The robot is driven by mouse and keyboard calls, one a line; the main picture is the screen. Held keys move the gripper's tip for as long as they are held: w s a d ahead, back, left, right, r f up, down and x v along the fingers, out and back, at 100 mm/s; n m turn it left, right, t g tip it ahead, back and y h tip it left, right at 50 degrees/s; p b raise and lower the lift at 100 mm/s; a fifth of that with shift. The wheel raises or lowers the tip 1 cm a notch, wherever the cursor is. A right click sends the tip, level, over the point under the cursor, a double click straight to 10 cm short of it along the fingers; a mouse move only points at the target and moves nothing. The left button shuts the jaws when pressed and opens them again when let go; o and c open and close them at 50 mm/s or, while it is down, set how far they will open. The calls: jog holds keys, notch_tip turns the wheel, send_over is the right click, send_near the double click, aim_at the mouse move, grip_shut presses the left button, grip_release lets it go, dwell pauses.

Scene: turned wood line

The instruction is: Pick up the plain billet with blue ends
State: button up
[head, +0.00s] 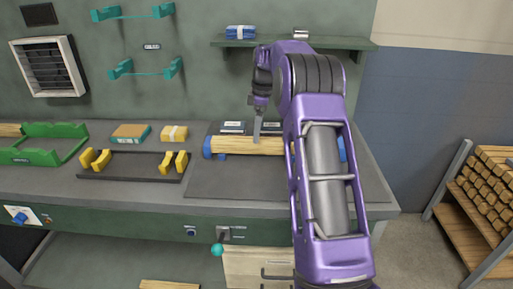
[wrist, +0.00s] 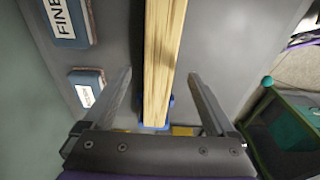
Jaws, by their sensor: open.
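The plain pale wood billet (head: 235,145) lies lengthwise left to right on the dark mat of the bench. Its left blue end (head: 207,147) shows, and blue also shows at the right, beside my arm, which hides part of the billet. In the wrist view the billet (wrist: 163,50) runs between the two open fingers of my gripper (wrist: 160,74), with a gap on each side. A blue end (wrist: 155,126) shows near the gripper's base. Nothing is held.
Two labelled blocks (head: 232,127) lie just behind the billet; one, marked FINE (wrist: 62,20), shows in the wrist view. Left are a yellow-pronged stand (head: 135,167), a green frame (head: 45,143) and two small blocks (head: 131,133). A shelf (head: 330,43) is above.

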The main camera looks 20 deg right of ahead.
aim_at(257, 145)
notch_tip(257, 145, down, 5)
jog(key=shift+f+b, duration=0.15)
jog(key=shift+b, duration=0.25)
grip_shut()
dwell(0.4)
